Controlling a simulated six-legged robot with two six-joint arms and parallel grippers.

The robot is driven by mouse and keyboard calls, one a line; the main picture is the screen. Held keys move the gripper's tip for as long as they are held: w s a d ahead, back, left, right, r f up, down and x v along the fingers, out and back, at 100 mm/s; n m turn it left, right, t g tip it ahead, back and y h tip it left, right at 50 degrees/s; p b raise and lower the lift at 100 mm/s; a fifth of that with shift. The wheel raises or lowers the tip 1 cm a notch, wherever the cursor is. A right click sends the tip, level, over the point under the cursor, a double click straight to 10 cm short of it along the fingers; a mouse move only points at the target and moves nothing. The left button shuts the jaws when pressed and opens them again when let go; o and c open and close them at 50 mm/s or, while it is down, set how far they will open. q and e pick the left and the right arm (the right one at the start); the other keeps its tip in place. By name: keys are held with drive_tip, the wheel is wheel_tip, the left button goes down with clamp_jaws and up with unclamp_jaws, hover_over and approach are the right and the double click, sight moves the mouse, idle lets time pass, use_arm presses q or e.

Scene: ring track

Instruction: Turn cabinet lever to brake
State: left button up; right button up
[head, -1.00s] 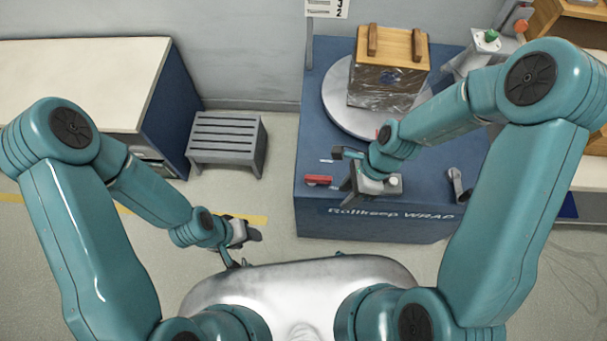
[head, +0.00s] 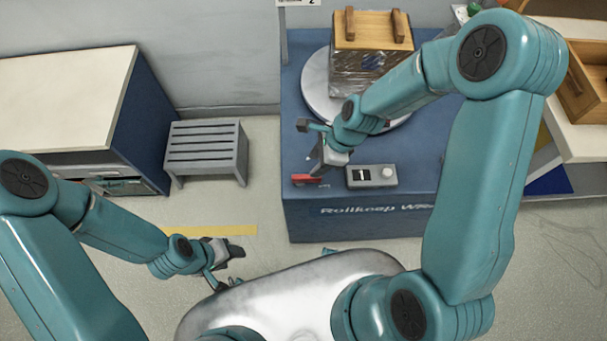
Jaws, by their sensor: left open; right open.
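The blue cabinet (head: 350,224) stands ahead, with lettering on its front. A small red lever (head: 305,179) lies near the left front of its top. My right gripper (head: 308,146) is open above the cabinet top. Its lower finger shows close to the red lever; I cannot tell whether they touch. Nothing is between its fingers. My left gripper (head: 228,265) is open and empty, low over the floor left of the cabinet.
A grey control box (head: 371,177) with a display and knob sits right of the lever. A wrapped crate (head: 365,70) stands on a round turntable (head: 316,88) behind. A grey slatted stool (head: 206,150) and a cream-topped counter (head: 60,95) are at left.

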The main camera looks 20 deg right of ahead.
sight(303, 177)
drive_tip(key=b+x, duration=0.2)
drive_tip(key=x, duration=0.6)
drive_tip(key=shift+w+a+f, duration=0.1)
drive_tip(key=shift+a+f, duration=0.1)
drive_tip(key=shift+f, duration=0.05)
clamp_jaws()
